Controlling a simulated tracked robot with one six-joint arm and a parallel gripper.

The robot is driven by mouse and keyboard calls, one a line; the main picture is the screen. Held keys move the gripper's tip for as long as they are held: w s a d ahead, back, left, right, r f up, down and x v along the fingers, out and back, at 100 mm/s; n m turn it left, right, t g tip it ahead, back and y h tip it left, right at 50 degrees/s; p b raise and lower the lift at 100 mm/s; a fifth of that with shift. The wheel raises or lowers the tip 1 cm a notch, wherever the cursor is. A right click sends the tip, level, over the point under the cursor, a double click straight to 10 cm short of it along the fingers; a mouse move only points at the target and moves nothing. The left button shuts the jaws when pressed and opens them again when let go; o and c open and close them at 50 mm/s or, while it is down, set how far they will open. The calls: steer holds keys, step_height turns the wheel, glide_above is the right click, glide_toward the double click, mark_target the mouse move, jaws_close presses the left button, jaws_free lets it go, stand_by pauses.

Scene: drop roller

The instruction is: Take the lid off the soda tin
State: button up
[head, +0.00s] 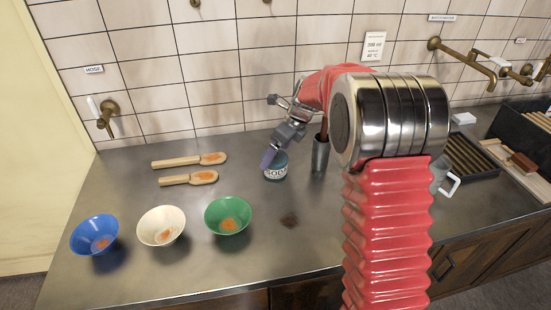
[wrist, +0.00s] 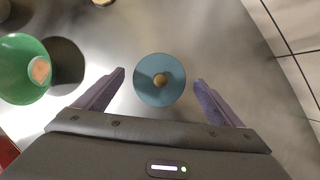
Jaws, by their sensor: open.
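The soda tin (head: 276,172) stands upright on the steel counter, with a label reading SODA in the head view. Its round blue lid (wrist: 151,92) with a small tan knob (wrist: 160,80) is on top, seen from above in the wrist view. My gripper (wrist: 160,80) is open, with one purple finger on each side of the lid and a gap to both. In the head view my gripper (head: 269,157) is at the tin's top and partly hides the lid. The tin's body is hidden under the lid in the wrist view.
Blue (head: 95,235), cream (head: 162,226) and green (head: 228,215) bowls with orange powder stand front left. Two wooden scoops (head: 190,178) lie behind them. A metal cup (head: 320,153) stands close right of the tin. A dark stain (head: 289,220) marks the counter in front.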

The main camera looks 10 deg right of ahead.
stand_by(0.4)
steer(key=c, duration=1.1)
